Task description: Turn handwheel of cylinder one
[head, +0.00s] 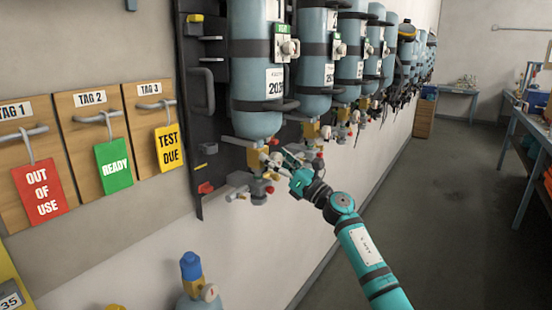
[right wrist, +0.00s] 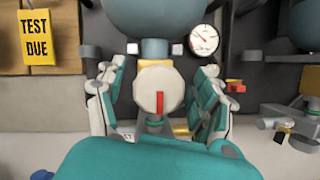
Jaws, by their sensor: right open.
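Cylinder one (head: 257,95) is the nearest pale blue cylinder, hanging neck down on the wall rack in the head view. Its handwheel (right wrist: 150,88), a pale faceted knob with a red mark, faces the camera in the right wrist view, below the cylinder's neck. My right gripper (head: 284,159) is at the valve under cylinder one. In the right wrist view its open fingers (right wrist: 161,70) stand to the left and right of the handwheel, with visible gaps on both sides. In the head view the gripper partly hides the handwheel. My left gripper is not in view.
A round pressure gauge (right wrist: 204,39) sits close above the right finger. More cylinders (head: 315,65) line the wall to the right. Tag boards (head: 90,125) hang at left, with red, green and yellow tags. The floor (head: 440,190) at right is clear beside a workbench (head: 520,150).

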